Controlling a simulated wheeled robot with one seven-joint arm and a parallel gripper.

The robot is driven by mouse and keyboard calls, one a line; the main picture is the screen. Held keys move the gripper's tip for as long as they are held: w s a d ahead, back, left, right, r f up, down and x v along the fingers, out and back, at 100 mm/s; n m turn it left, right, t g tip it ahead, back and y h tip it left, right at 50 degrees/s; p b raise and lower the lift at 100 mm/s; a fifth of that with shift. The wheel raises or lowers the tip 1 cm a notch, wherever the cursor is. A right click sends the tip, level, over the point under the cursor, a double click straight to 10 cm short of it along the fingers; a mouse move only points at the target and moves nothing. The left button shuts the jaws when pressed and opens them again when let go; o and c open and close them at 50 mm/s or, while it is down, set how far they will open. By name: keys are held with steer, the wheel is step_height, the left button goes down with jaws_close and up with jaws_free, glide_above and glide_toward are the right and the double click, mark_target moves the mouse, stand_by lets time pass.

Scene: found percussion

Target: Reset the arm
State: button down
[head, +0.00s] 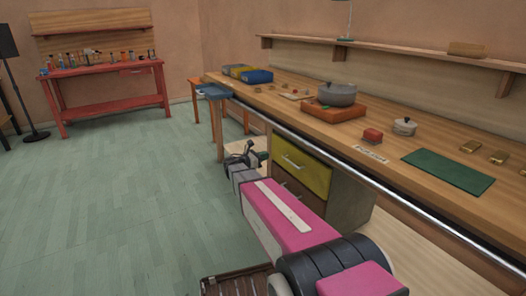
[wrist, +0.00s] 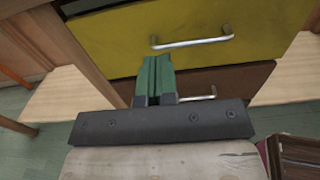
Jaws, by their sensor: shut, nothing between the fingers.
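My gripper (head: 247,157) is at the end of my pink arm, low in front of the workbench and beside its drawers. In the wrist view my gripper's two green fingers (wrist: 153,78) are together with nothing between them. They point toward the yellow drawer (wrist: 200,35) and the brown drawer (wrist: 225,84) below it. Both drawers look shut. In the head view the yellow drawer (head: 303,168) is just right of my gripper. I cannot tell the exact gap between the fingers and the drawer fronts.
The long wooden workbench (head: 386,127) has a metal rail (head: 345,172) along its front edge. A grey pot (head: 337,94), an orange box (head: 327,113), a red block (head: 372,136) and a green mat (head: 447,172) are on it. A red table (head: 107,85) stands far left.

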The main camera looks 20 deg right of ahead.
steer(key=s+a+f+m+g+y, duration=0.1)
steer(key=s+f+m+g+y, duration=0.1)
steer(key=s+f+m+y, duration=0.5)
steer(key=s+a+f+m+g+y, duration=0.2)
steer(key=s+f+m, duration=0.15)
steer(key=s, duration=0.45)
steer(key=s+a+f+m+y, duration=0.2)
steer(key=s+a+m+y, duration=0.6)
steer(key=s+a+m, duration=0.1)
steer(key=shift+s+m+g, duration=0.3)
steer(key=shift+m, duration=0.45)
steer(key=shift+d, duration=0.15)
